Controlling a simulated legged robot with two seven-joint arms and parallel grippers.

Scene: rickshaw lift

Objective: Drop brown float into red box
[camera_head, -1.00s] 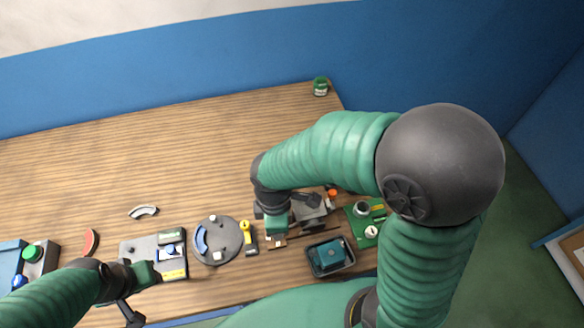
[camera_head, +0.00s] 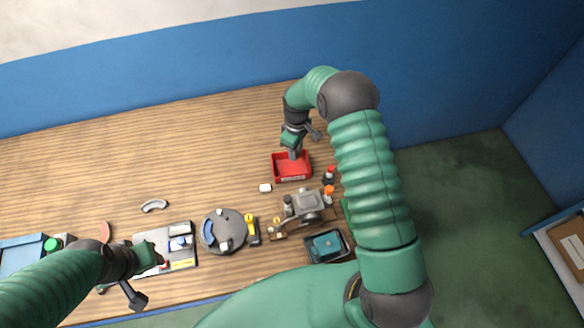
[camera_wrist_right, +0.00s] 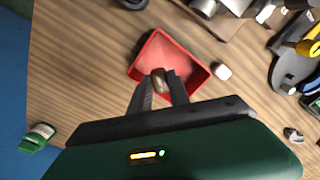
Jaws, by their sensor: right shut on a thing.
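The red box (camera_head: 291,178) stands on the wooden table at the back right, and it also shows in the right wrist view (camera_wrist_right: 190,62). My right gripper (camera_head: 294,153) is over the red box, pointing down. In the right wrist view the gripper (camera_wrist_right: 159,88) is shut on the brown float (camera_wrist_right: 160,79), a small brown piece between the fingertips. The float appears above the box's opening; its exact height cannot be told. My left gripper (camera_head: 148,258) is over the grey board at the left; its fingers are too small to read.
A grey machine (camera_head: 309,205) stands in front of the red box. A dark tray with a teal block (camera_head: 326,246), a round grey plate (camera_head: 223,231) and a grey board (camera_head: 188,239) line the front. A small white block (camera_head: 265,188) lies beside the box. The table's back left is clear.

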